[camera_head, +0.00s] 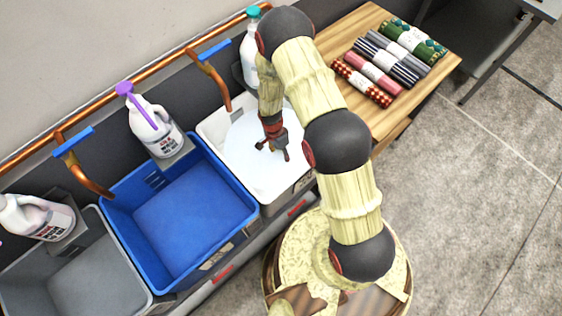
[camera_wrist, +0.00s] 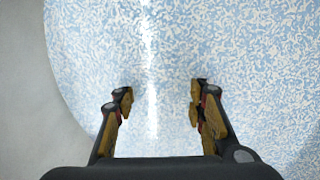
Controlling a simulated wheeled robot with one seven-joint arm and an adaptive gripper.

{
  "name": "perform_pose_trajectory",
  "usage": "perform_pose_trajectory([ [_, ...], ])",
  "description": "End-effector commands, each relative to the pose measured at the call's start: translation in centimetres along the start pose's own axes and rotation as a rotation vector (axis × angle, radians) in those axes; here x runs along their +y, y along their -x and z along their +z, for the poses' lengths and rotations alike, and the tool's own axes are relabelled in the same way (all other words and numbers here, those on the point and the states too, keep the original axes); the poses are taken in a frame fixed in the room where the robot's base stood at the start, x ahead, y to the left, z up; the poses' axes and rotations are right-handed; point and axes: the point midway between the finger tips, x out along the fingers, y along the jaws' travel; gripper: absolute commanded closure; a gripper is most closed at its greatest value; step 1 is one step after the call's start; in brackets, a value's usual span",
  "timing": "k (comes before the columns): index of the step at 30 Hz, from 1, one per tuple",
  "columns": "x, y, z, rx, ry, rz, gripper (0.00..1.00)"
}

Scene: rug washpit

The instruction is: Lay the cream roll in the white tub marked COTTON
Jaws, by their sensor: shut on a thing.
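The white tub (camera_head: 210,128) stands at the right end of the row of tubs, and the label on its front is too small to read. A large pale patch with a curved edge (camera_head: 240,140) fills most of its inside. In the wrist view this is a blue-and-white speckled surface (camera_wrist: 250,50) with a bright streak. My gripper (camera_head: 274,150) points down inside the tub, over this patch. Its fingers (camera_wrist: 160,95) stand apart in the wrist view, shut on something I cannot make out. I cannot pick out the cream roll in either view.
A blue tub (camera_head: 190,225) and a grey tub (camera_head: 90,280) stand to the left. White bottles (camera_head: 155,130) and a copper pipe (camera_head: 110,105) line the wall behind. A wooden table (camera_head: 360,25) at the right bears several patterned rolls (camera_head: 400,55). The floor at right is clear.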

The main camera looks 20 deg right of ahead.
Motion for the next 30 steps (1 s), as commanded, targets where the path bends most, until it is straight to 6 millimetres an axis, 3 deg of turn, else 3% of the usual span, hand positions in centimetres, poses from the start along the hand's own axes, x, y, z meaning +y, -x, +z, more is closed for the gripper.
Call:
perform_pose_trajectory([
  [10, -0.9, -3.6, 0.0, 0.000, 0.001, -0.001, 0.94],
  [22, -1.0, -4.0, 0.0, 0.001, 0.001, -0.002, 0.94],
  [23, -0.9, -3.9, 0.0, 0.000, 0.001, -0.001, 0.57],
  [30, -0.9, -3.9, 0.0, 0.000, 0.001, -0.001, 0.44],
])
